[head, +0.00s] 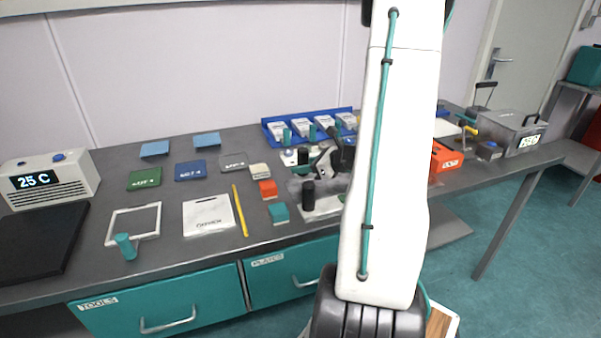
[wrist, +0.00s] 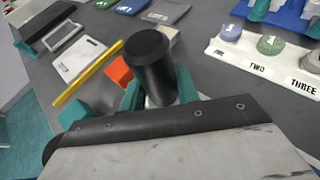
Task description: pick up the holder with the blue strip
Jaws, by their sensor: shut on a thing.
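A black cylindrical knob (wrist: 153,70) stands upright between the teal fingers of my gripper (wrist: 158,92) in the wrist view. The fingers appear shut on it, low on its sides. The knob also shows in the head view (head: 308,192), over a pale plate (head: 322,208) near the bench's front. My arm hides the right part of that area. I can make out no blue strip on the knob or the plate. A blue tray (head: 268,134) at the back holds several white labelled pieces, with teal cylinders in front of them.
A white rack (wrist: 250,55) marked with numbers stands close by on the right in the wrist view. A metal box (head: 508,132) stands at the right.

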